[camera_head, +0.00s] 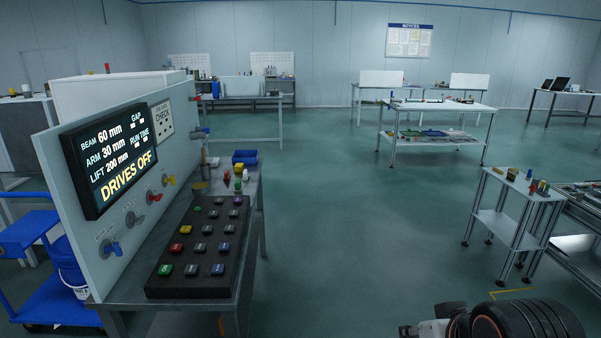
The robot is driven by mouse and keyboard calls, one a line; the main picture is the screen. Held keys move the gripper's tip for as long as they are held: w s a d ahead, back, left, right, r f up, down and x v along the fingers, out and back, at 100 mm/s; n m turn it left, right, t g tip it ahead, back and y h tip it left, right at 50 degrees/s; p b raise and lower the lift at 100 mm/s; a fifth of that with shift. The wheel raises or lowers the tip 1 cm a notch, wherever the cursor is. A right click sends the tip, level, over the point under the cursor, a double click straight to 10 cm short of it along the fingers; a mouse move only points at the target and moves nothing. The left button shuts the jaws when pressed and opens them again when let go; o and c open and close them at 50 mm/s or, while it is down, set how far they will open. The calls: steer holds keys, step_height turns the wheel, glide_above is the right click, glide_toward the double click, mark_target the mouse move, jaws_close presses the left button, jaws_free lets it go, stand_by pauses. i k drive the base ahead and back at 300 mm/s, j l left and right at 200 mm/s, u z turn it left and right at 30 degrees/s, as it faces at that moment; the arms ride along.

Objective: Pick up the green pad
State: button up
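A black button box (200,250) lies on the grey bench at the left, with rows of small coloured pads. A green pad (165,269) sits at its near left corner, with a white mark on top. A smaller green pad (198,209) sits near its far left corner. I cannot tell which one the task means. Part of my own arm shows at the bottom right, well apart from the box. My gripper's fingers cannot be made out in this view.
An upright panel (120,240) with a display reading DRIVES OFF and coloured knobs stands along the box's left. A blue bin (245,157) and small coloured items stand behind the box. A small table (510,218) stands at the right. The middle floor is clear.

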mark_target(239, 188)
steer(key=i+l+z, duration=0.1)
steer(key=i, duration=0.4)
steer(key=i+l, duration=0.2)
steer(key=i, duration=0.35)
steer(key=i+l+z, duration=0.15)
steer(key=i, duration=0.35)
steer(key=i+j+u, duration=0.15)
steer(key=i+u, duration=0.7)
steer(key=i+l+u, duration=0.15)
steer(key=i+u, duration=0.3)
steer(key=i+l+u, duration=0.25)
steer(key=i+u, duration=0.6)
steer(key=l, duration=0.05)
